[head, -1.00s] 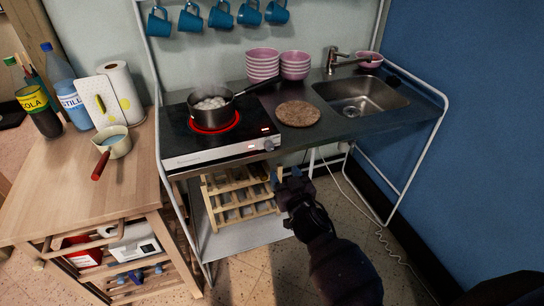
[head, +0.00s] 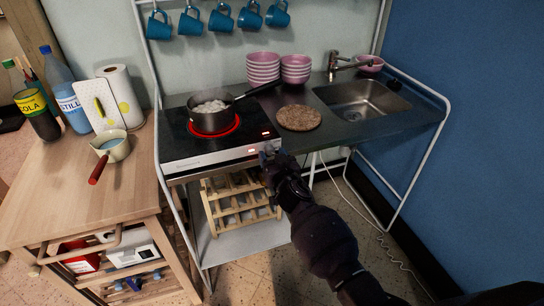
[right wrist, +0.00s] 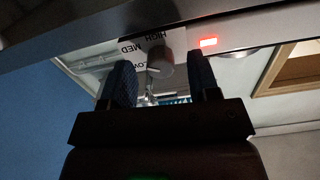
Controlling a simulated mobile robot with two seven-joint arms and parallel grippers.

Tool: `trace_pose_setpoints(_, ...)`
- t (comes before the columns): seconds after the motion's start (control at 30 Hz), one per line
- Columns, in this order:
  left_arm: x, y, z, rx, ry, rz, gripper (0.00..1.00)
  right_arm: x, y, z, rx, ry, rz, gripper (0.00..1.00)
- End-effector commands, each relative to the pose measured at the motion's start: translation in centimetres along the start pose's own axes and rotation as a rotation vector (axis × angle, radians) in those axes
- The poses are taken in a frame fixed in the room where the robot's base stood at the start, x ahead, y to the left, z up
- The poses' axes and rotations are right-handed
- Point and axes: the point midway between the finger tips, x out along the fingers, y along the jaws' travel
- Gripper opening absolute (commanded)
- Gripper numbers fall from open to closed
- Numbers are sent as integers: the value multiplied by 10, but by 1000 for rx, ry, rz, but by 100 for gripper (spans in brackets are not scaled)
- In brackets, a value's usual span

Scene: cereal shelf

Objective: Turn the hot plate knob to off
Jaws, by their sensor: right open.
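The hot plate (head: 190,157) sits on the left of the counter with its ring (head: 233,125) glowing red and its display lit red. A steaming pot (head: 211,120) with white, egg-like things stands on it. My right gripper (head: 268,154) is at the right end of the front panel and hides the knob in the head view. In the right wrist view, the grey knob (right wrist: 160,62) shows between the two open fingers (right wrist: 160,84), beside the HIGH, MED and LOW marks. I cannot tell if the fingers touch it. My left gripper is out of view.
A round cork mat (head: 299,118) lies right of the hot plate, and the sink (head: 362,100) is farther right. A wooden rack (head: 238,198) stands below. A wooden cart (head: 65,185) with bottles and a small pan (head: 112,148) is at left.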

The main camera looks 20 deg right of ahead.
Motion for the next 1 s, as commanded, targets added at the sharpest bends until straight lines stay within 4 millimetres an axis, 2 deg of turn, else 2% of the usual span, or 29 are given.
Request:
trace_pose_setpoints(0.4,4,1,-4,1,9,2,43,6,0,0,0,0,0,54)
trace_pose_setpoints(0.7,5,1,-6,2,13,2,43,6,0,0,0,0,0,8)
trace_pose_setpoints(1.0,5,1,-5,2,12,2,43,6,0,0,-33,0,0,6)
